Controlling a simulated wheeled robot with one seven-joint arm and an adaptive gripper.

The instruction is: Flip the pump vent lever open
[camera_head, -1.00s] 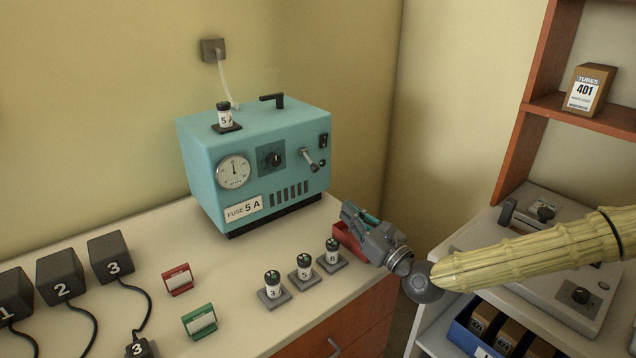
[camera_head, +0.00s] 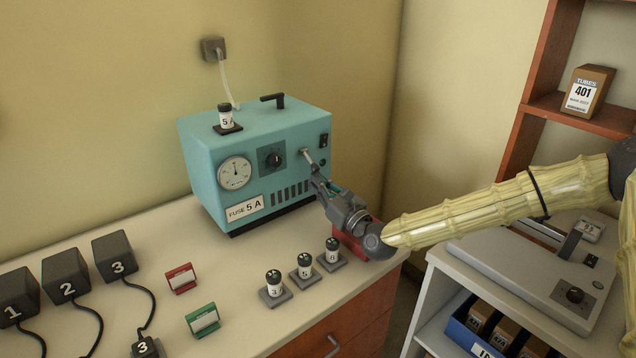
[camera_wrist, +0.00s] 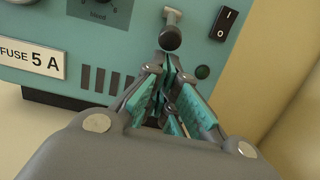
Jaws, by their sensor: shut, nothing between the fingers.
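The teal pump (camera_head: 270,206) stands on the bench against the wall, with a gauge, a dial and a "FUSE 5 A" label on its front. The vent lever (camera_head: 307,154) is a small metal arm at the right of the front face, and part of it is behind my gripper in the head view. In the wrist view the lever's dark round knob (camera_wrist: 170,38) points toward the camera. My gripper (camera_head: 317,176) is shut and empty, with its fingertips just below the knob in the wrist view (camera_wrist: 168,66). I cannot tell whether they touch it.
Three numbered fuses on small bases (camera_head: 304,267) and a red box (camera_head: 352,240) are near the bench's front edge, close under my gripper.

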